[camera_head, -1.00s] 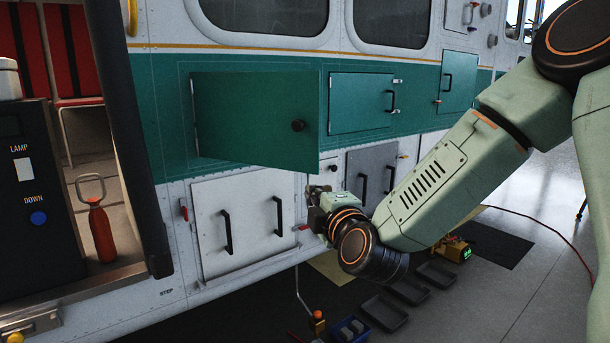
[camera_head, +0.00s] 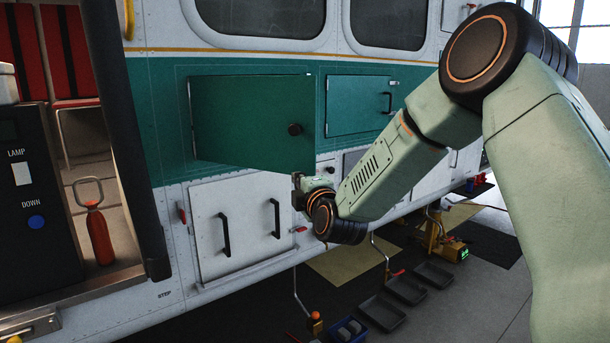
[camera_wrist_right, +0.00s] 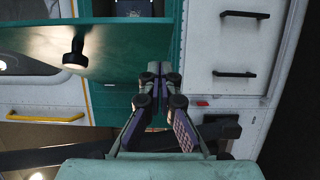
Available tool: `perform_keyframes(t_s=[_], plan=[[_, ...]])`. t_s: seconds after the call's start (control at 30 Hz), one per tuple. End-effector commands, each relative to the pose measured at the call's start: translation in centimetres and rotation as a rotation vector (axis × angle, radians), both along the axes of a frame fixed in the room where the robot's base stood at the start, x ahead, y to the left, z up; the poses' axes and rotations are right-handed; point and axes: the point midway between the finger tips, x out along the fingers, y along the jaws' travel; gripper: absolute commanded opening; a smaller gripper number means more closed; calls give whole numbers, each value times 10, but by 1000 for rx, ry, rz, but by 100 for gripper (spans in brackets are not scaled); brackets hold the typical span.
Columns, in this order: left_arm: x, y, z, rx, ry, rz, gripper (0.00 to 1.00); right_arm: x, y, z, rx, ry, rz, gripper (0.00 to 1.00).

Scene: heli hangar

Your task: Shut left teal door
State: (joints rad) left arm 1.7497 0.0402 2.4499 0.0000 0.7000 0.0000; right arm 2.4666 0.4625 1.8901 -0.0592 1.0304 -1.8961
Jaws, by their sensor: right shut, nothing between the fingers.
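The left teal door (camera_head: 245,115) stands open, swung out from the teal band of the helicopter's side, with a dark round knob (camera_head: 295,129) near its right edge. My right gripper (camera_head: 298,180) is shut and empty, just below the door's lower right corner. In the right wrist view the gripper's closed fingertips (camera_wrist_right: 158,70) point towards the side, close to the teal door (camera_wrist_right: 110,38); I cannot tell whether they touch. The knob (camera_wrist_right: 75,50) shows to their left. The door hides most of its compartment in the head view. My left gripper is not in view.
A second teal door (camera_head: 358,105) to the right is closed. A white panel (camera_head: 245,240) with two black handles lies below. A red extinguisher (camera_head: 100,232) stands in the doorway at left. Trays (camera_head: 383,313) and a yellow device (camera_head: 448,248) are on the floor.

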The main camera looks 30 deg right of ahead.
Motion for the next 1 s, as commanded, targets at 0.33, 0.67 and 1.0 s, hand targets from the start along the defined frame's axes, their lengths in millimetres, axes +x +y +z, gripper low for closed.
perform_keyframes(t_s=[0.33, 0.67, 1.0], plan=[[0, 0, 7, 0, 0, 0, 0, 13, -23, 1, 0, 0, 0, 0], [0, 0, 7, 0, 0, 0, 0, 13, -23, 1, 0, 0, 1, 0], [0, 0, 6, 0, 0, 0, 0, 16, -36, 1, 1, -1, 32, 0]])
